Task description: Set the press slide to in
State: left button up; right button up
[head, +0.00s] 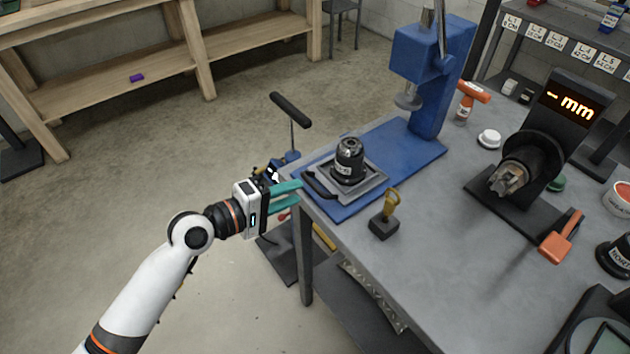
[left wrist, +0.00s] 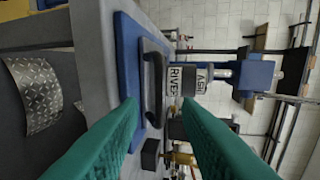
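The press (head: 432,75) is blue, with a round ram (head: 408,101) above the back part of its blue base (head: 405,143). The press slide (head: 372,190) is a grey plate at the front end of that base, out from under the ram. A black labelled part (head: 348,163) stands upright on it. The slide's black bar handle (head: 318,186) faces my left gripper (head: 300,193). The teal fingers are apart with nothing held, their tips just short of the handle. In the left wrist view the handle (left wrist: 153,88) shows between the fingertips. My right gripper is out of view.
A yellow-handled block (head: 384,222) stands on the grey bench (head: 420,270) right of the slide. A black T-bar (head: 291,109) rises beyond the bench's left edge. A display gauge (head: 540,150) and an orange mallet (head: 562,237) are farther right.

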aim_at(313, 183)
pick_arm(q)
jog(key=x, duration=0.6)
jog(key=shift+w+d+f, duration=0.1)
jog(key=shift+c, duration=0.2)
grip_shut()
